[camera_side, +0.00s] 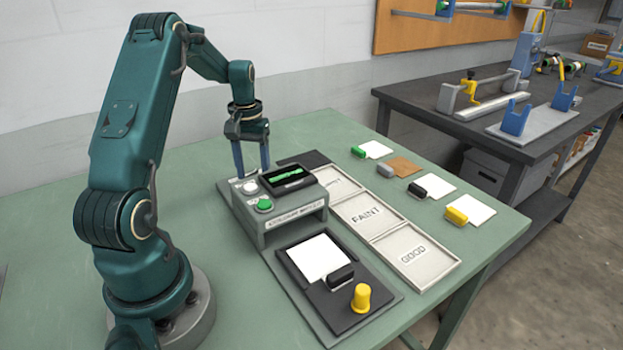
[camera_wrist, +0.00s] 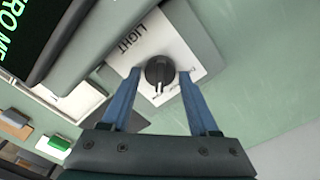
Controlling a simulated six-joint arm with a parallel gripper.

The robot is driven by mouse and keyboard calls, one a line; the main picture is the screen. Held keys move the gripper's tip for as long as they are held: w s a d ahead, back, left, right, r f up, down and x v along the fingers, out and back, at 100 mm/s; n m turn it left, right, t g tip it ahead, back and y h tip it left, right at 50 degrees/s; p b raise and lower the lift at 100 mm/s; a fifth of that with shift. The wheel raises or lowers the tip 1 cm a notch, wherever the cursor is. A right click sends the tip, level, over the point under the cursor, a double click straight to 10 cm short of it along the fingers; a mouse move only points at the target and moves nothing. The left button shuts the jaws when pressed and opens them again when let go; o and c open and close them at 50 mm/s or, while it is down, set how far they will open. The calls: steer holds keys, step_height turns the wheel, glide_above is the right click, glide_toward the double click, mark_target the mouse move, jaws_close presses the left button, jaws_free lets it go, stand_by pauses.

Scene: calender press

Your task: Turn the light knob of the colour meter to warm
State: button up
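The grey colour meter (camera_side: 290,222) stands on the green table, with a dark screen (camera_side: 286,178) showing green markings and a green button (camera_side: 264,204). In the wrist view, the light knob (camera_wrist: 157,70) is dark and round, on a white plate (camera_wrist: 150,40) marked LIGHT. A pale line on the knob points down in the picture. Other lettering on the plate is partly hidden or too small to read. My gripper (camera_wrist: 160,73) is open, with one blue finger on each side of the knob and gaps visible.
A white sheet (camera_side: 317,257), a black-handled block and a yellow knob-like piece (camera_side: 361,297) are in front of the meter. Labelled trays (camera_side: 415,257) lie to its right, with several coloured pieces and cards beyond. The table behind the meter is clear.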

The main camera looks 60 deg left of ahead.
steer(key=shift+o, duration=0.6)
steer(key=shift+r, duration=2.6)
